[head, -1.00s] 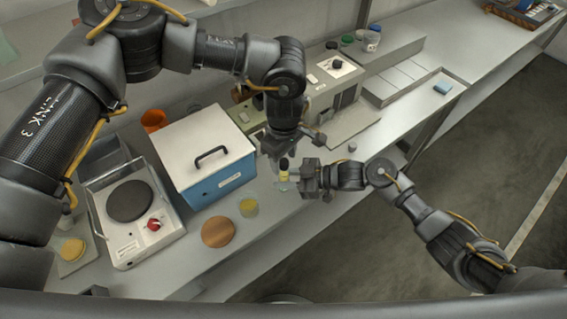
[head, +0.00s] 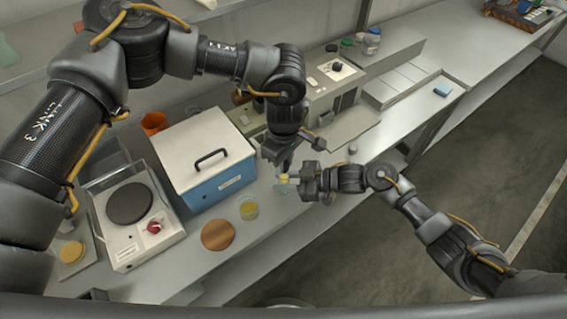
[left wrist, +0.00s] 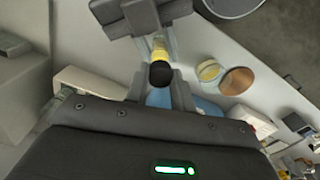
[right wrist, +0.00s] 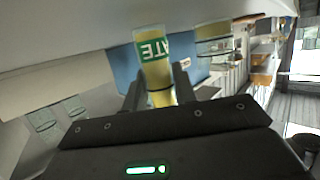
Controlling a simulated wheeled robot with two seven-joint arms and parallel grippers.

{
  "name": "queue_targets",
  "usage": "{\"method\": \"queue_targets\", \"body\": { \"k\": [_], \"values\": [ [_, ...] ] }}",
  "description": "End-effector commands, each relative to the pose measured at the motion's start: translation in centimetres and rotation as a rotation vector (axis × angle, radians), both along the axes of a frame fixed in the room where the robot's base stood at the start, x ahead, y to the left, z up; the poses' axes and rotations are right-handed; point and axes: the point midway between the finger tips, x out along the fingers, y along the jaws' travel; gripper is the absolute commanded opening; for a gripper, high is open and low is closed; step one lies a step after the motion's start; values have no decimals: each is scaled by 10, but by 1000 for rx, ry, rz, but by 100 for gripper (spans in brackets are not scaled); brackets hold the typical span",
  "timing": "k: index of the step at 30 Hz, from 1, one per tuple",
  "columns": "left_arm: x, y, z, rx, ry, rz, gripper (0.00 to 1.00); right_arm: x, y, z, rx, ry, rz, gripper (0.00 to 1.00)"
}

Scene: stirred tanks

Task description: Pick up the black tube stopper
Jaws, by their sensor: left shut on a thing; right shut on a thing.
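The black tube stopper (left wrist: 161,74) is between the fingers of my left gripper (left wrist: 160,90), which is shut on it. In the left wrist view the yellow tube (left wrist: 158,46) lies just beyond the stopper; I cannot tell whether they still touch. My right gripper (right wrist: 157,98) is shut on the tube, which has a green label and yellow contents in the right wrist view (right wrist: 154,66). In the head view my left gripper (head: 281,162) is above the tube (head: 284,183), and my right gripper (head: 295,180) holds it from the right.
A blue box with a white lid (head: 205,150) and a hotplate stirrer (head: 133,215) stand to the left. A beige instrument (head: 335,85) stands behind. An orange cup (head: 153,122) is at the back.

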Motion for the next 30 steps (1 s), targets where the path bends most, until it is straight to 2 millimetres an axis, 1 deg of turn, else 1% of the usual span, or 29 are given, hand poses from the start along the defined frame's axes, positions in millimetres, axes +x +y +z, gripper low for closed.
{"method": "queue_targets", "body": {
  "k": [4,9,12,15,18,21,30],
  "values": [
    [1,0,21,-2,-5,0,3,0,0,0,-1,0,0,4],
    [1,0,56,-2,-5,0,3,0,0,0,-1,1,0,4],
    [1,0,74,-2,-2,0,3,0,0,0,-1,1,0,4],
    [0,0,87,-1,-2,0,3,0,0,0,0,0,0,4],
    [0,0,95,0,-2,0,3,0,0,0,0,0,0,4],
    [0,0,98,-1,-1,0,3,0,0,0,0,0,0,4],
    [0,0,98,-1,0,0,3,0,0,0,0,0,0,4]
  ]
}}
